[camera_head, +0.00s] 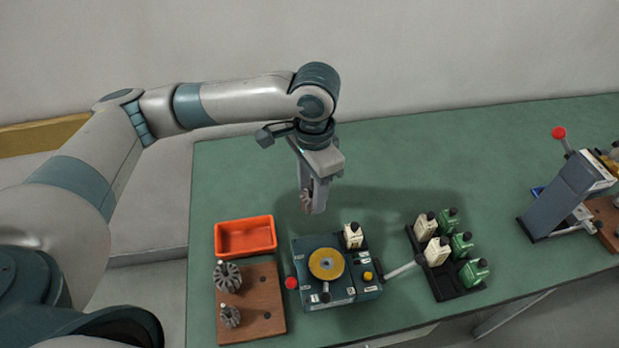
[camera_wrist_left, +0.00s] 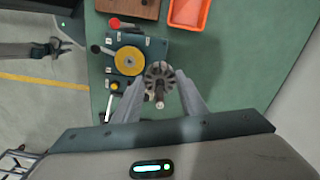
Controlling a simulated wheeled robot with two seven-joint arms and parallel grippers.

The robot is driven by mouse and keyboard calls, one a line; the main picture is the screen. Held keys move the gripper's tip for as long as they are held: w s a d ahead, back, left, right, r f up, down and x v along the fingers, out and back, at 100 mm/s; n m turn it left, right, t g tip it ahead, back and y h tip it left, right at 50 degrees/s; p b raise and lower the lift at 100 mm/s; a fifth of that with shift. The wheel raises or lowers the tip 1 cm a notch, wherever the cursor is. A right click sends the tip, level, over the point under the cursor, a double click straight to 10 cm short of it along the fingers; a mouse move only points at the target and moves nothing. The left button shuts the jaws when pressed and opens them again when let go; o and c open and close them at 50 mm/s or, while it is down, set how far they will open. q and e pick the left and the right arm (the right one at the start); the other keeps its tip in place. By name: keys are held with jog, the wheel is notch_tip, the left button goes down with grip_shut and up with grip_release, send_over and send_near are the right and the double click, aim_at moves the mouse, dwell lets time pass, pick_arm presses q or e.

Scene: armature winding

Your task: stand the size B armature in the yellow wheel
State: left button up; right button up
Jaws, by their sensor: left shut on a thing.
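My left gripper (camera_head: 314,208) is shut on a grey slotted armature (camera_head: 305,199). It holds it in the air behind the winding machine, clear of the table. In the left wrist view the armature (camera_wrist_left: 158,72) sits between the two fingers, its shaft pointing towards the camera. I cannot read its size. The yellow wheel (camera_head: 327,263) lies flat on top of the teal machine (camera_head: 309,288) and looks empty. It also shows in the left wrist view (camera_wrist_left: 129,61), left of the armature. My right gripper (camera_wrist_left: 66,46) shows small in that view, over the floor, fingers apart and empty.
A wooden board (camera_head: 264,325) holds a larger armature (camera_head: 228,276) and a smaller one (camera_head: 230,316). An orange tray (camera_head: 246,236) lies behind it. A black rack (camera_head: 444,286) holds white and green bottles. A lever press (camera_head: 565,196) stands far right. The back of the table is clear.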

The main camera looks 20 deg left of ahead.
pick_arm(q)
jog(key=s+d+f+m+p, duration=0.3)
jog(key=m+p, duration=0.6)
jog(key=m, duration=0.6)
jog(key=s+d, duration=0.2)
jog(key=d, duration=0.1)
jog(key=shift+s+f+m+p, duration=0.15)
jog(key=shift+s+m+p, duration=0.05)
jog(key=shift+m+p, duration=0.15)
jog(key=shift+f, duration=0.15)
notch_tip(320, 180, down, 4)
jog(key=b, duration=0.5)
jog(key=shift+f+b, duration=0.6)
jog(key=shift+f, duration=0.85)
